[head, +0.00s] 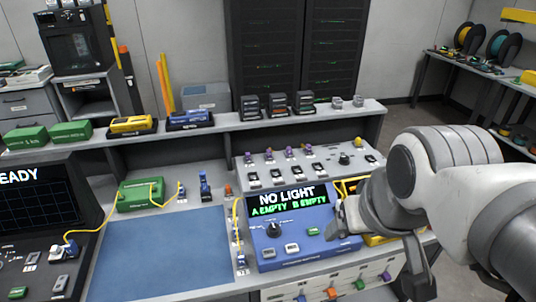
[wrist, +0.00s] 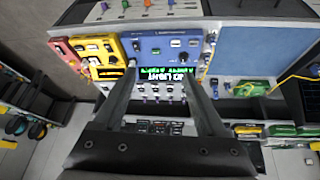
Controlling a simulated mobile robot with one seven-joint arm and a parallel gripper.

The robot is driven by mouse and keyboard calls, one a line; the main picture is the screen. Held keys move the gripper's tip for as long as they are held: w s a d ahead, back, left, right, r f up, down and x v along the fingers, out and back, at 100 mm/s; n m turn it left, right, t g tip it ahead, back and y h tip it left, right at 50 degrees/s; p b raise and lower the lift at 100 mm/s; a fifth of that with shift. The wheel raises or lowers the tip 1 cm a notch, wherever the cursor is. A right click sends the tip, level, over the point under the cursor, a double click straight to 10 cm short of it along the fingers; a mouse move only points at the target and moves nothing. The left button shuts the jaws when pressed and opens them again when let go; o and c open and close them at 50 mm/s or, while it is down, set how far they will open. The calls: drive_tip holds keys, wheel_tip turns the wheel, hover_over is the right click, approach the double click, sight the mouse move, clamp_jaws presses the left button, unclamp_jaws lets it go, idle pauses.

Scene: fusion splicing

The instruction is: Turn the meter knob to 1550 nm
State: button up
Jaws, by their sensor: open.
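The blue meter (head: 318,247) stands on the bench in the head view, its screen reading "NO LIGHT" and "A EMPTY B EMPTY". Its black knob (head: 274,229) is on the front panel below the screen, left of centre; the wavelength marks are too small to read. My gripper (head: 380,260) is to the right of the knob, apart from it, partly over the meter's right side. In the wrist view the meter (wrist: 205,48) appears upside down beyond my open, empty gripper (wrist: 160,66).
A yellow device (head: 378,240) stands right of the meter, partly hidden by my arm. A sloped panel (head: 320,160) with small parts is behind the meter. A blue mat (head: 160,255) lies clear to the left. A yellow cable (head: 237,215) runs by the meter's left edge.

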drive_tip(key=w+r+n+g+h+p, duration=0.1)
drive_tip(key=w+r+n+p, duration=0.1)
drive_tip(key=w+n, duration=0.35)
drive_tip(key=n+g+y+p, duration=0.1)
drive_tip(key=n+g+p, duration=0.4)
drive_tip(key=n, duration=0.4)
hover_over(274, 227)
wheel_tip(274, 227, down, 13)
drive_tip(key=shift+t, duration=0.3)
wheel_tip(274, 227, down, 18)
drive_tip(key=shift+r+p, duration=0.2)
drive_tip(key=shift+p, duration=0.25)
clamp_jaws()
